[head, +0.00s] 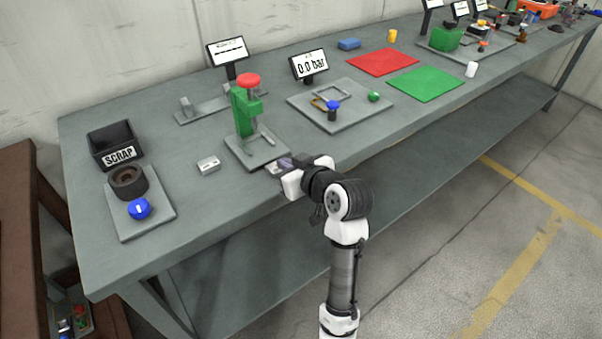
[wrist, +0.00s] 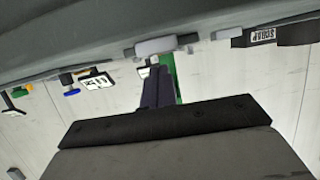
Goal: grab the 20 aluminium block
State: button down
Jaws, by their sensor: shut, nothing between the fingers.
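A small light-grey metal block (head: 208,165) lies on the bench left of the green press (head: 246,112). It looks like the aluminium block, but no number on it can be read. My gripper (head: 280,166) is at the front of the press's base plate, to the right of the block and apart from it. In the wrist view, which is upside down, the closed fingers (wrist: 158,88) point toward the bench edge with nothing seen between them. A pale rounded piece (wrist: 156,46) shows beyond the fingertips; I cannot tell what it is.
A black SCRAP bin (head: 113,144) stands at the left, behind a plate with a dark ring (head: 128,181) and a blue knob (head: 139,209). A plate with a 0.0 bar display (head: 310,65) is right of the press. The bench around the block is clear.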

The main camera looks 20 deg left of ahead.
aim_at(275, 161)
jog(key=shift+w+a+r, duration=0.1)
jog(key=shift+w+a, duration=0.5)
jog(key=shift+a, duration=0.2)
jog(key=shift+w+a+p, duration=0.2)
jog(key=shift+p, duration=0.2)
jog(key=shift+s+f+b, duration=0.1)
jog(key=shift+f+b, duration=0.2)
jog(key=shift+f, duration=0.65)
jog(key=shift+f, duration=0.1)
